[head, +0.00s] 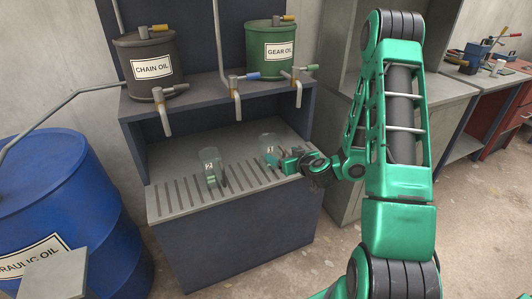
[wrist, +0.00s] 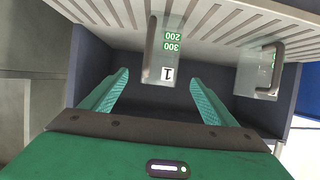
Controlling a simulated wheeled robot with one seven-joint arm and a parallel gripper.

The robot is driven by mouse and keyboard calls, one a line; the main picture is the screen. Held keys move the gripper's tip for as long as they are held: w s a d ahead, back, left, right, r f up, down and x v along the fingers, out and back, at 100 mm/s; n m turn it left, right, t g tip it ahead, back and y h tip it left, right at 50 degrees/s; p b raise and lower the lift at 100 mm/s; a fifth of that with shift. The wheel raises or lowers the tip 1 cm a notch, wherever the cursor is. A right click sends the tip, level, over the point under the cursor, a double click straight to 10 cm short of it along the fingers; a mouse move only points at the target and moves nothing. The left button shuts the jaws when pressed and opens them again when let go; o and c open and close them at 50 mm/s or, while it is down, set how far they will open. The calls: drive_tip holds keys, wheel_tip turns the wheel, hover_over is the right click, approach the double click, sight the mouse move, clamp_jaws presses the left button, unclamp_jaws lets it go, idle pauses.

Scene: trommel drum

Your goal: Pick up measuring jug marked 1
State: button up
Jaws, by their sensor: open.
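The clear measuring jug marked 1 (wrist: 172,50) stands on the slatted drip tray (wrist: 215,25). Its dark handle is on its left side in the wrist view, and green figures show above the 1. In the head view the same jug (head: 267,146) is right of the jug marked 2 (head: 211,168). My gripper (wrist: 160,76) is open and empty, with the jug marked 1 in line with the gap between its fingertips. I cannot tell how far the jug is between the fingers. In the head view my gripper (head: 284,160) is close at the jug's right.
The jug marked 2 also shows at the right in the wrist view (wrist: 259,70). Taps (head: 237,100) hang above the tray under the shelf (head: 205,92), which bears chain oil (head: 150,50) and gear oil (head: 275,65) drums. A blue drum (head: 50,180) stands at left.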

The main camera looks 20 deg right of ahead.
sight(273, 148)
drive_tip(key=x, duration=1.1)
drive_tip(key=shift+w+a+r, duration=0.1)
drive_tip(key=shift+w+r, duration=0.2)
drive_tip(key=c, duration=1.2)
drive_tip(key=shift+r, duration=0.15)
